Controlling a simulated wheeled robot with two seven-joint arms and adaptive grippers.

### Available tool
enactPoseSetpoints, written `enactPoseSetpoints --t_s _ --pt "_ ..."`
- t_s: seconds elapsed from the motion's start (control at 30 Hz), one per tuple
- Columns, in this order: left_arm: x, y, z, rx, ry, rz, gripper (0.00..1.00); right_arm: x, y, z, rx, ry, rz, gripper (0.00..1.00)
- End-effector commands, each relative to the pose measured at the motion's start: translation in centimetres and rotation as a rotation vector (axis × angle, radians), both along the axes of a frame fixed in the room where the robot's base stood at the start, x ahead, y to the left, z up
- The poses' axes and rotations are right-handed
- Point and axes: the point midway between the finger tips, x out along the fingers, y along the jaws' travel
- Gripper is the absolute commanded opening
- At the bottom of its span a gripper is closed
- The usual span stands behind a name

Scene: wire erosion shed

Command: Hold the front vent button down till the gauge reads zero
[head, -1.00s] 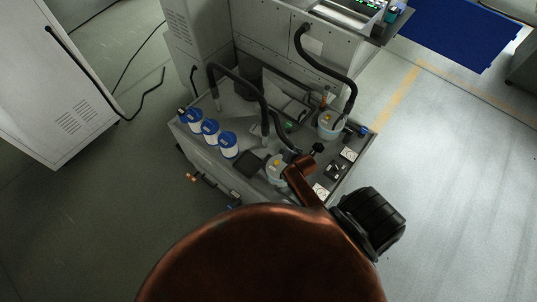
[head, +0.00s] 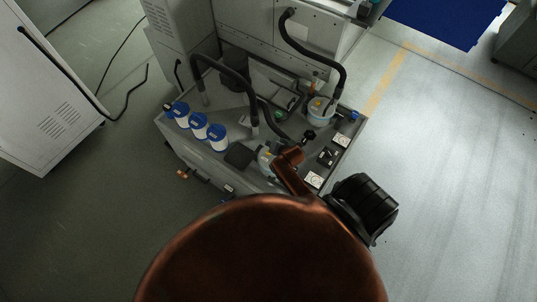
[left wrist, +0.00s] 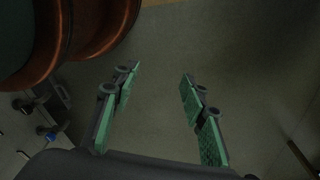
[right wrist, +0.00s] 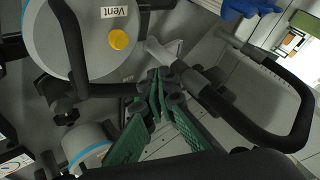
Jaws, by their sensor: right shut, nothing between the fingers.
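The front vessel (head: 265,161), a pale pot with a yellow button (right wrist: 119,40) and a "Vent" label (right wrist: 114,12), is partly covered by my copper arm in the head view. My right gripper (right wrist: 157,78) is shut and empty, its green fingertips beside the button in the right wrist view. Whether they touch the vessel is unclear; they appear off the button. In the head view its fingers are hidden. White gauges (head: 313,179) lie on the bench's right side; needles are too small to read. My left gripper (left wrist: 160,82) is open and empty over bare floor.
A rear vessel (head: 320,112) and a black knob (head: 309,135) stand close by. Black hoses (head: 226,66) arch over the bench. Several blue-lidded canisters (head: 199,126) line the left side. A black switch panel (head: 327,156) sits between gauges. Floor at right is clear.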

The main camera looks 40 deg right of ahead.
Motion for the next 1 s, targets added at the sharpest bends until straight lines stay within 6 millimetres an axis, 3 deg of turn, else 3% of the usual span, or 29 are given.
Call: enactPoseSetpoints --t_s 0.03,0.2,0.4,1.0 --pt "-0.2 0.0 -1.4 0.000 0.003 0.000 0.40 0.0 0.0 -1.3 0.000 0.000 0.000 0.00" --pt "-0.9 0.1 -3.8 0.000 0.012 0.002 0.40 -0.1 -0.1 -3.5 0.000 0.001 -0.001 0.00" --pt "-1.7 0.1 -4.7 0.001 0.022 0.004 0.40 0.0 -0.1 -5.3 0.000 0.000 -0.002 0.00" --pt "-1.5 0.1 -4.8 0.001 0.019 0.003 0.40 0.0 -0.1 -5.6 0.000 -0.001 -0.001 0.00"
